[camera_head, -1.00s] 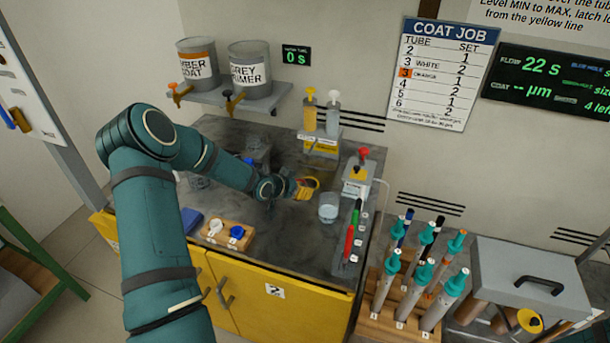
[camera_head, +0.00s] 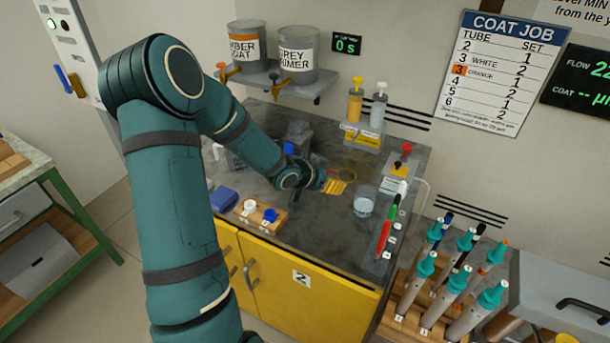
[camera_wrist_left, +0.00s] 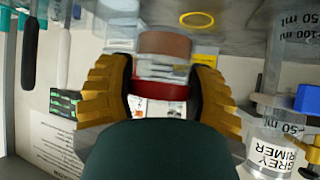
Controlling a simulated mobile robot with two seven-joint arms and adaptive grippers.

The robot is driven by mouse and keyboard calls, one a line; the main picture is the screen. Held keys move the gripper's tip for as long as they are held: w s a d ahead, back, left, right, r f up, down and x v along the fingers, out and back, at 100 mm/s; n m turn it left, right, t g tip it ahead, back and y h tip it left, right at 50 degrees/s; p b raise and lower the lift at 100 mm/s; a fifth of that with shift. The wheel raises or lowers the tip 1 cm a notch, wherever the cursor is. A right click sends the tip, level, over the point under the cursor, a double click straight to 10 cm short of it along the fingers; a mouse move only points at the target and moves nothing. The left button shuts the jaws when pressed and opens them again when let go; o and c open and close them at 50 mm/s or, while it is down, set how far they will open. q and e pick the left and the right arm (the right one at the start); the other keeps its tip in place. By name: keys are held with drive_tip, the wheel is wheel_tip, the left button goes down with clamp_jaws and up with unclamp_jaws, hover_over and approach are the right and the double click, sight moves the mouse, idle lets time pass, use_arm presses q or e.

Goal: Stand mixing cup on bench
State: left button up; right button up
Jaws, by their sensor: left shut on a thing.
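My left gripper (camera_head: 335,186) reaches over the middle of the dark bench (camera_head: 310,235). In the left wrist view its yellow fingers (camera_wrist_left: 160,95) are shut on a clear cup-like thing (camera_wrist_left: 160,68) with a brown end and a red band. I take this for the mixing cup. In the head view the gripper mostly hides it, so I cannot tell whether it touches the bench. My right gripper is not in view.
A small wooden block (camera_head: 260,215) with white and blue caps is near the front edge. Two syringes (camera_head: 366,105) stand at the back.

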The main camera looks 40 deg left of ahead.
use_arm(q)
wheel_tip(320, 180, down, 5)
drive_tip(key=shift+b, duration=0.85)
drive_tip(key=shift+f+b, duration=0.65)
drive_tip(key=shift+f, duration=1.5)
drive_tip(key=shift+f, duration=0.15)
drive_tip(key=o, duration=1.3)
drive_tip(key=shift+c, duration=0.2)
